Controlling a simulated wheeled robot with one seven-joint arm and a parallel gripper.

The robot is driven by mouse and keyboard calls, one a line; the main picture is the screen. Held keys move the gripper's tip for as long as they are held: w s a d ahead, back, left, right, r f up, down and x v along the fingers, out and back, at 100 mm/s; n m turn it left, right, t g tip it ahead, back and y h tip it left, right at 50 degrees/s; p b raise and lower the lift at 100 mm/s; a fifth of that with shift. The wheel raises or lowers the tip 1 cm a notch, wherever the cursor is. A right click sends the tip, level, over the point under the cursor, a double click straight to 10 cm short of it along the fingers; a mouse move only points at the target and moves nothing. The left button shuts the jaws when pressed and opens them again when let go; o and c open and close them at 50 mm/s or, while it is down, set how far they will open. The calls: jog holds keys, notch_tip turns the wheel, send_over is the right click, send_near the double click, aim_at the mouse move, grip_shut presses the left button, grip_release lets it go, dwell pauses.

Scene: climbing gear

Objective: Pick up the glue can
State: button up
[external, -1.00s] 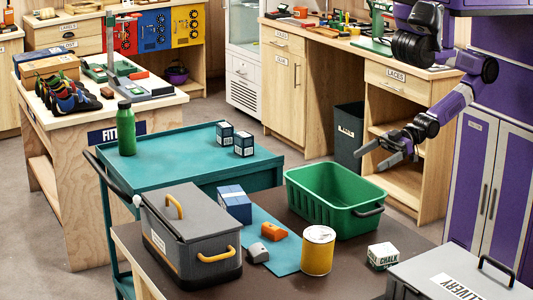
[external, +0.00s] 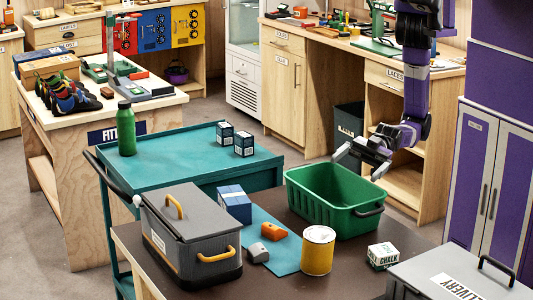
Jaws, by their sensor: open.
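The glue can is most likely the yellow can (external: 318,252) with a pale lid, standing upright on the dark brown tabletop (external: 355,262). My gripper (external: 355,166) is open and empty, above the back right part of the green bin (external: 318,211). It is behind and above the yellow can, well apart from it. Nothing hides the can in the external view.
The green bin stands just behind the can. A chalk box (external: 382,256) is to its right, and a grey delivery case (external: 465,278) is at the front right. An orange block (external: 274,231), a grey piece (external: 258,252) and a grey toolbox (external: 190,235) are to the left.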

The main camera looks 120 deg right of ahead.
jog(key=w+a+f+n+g+h, duration=0.1)
jog(key=w+a+f+n+h, duration=0.25)
jog(key=w+a+n, duration=0.4)
jog(key=w+a+r+n+t+h, duration=0.1)
jog(key=w+a+r+n+h, duration=0.15)
jog(key=w+n+h, duration=0.4)
jog(key=n+g+h+b, duration=0.1)
jog(key=n+g+h, duration=0.15)
jog(key=n, duration=0.85)
send_near(303, 248)
jog(key=shift+x, duration=3)
jog(key=shift+a, duration=0.15)
jog(key=c, duration=2.1)
grip_shut()
jog(key=shift+r, duration=0.15)
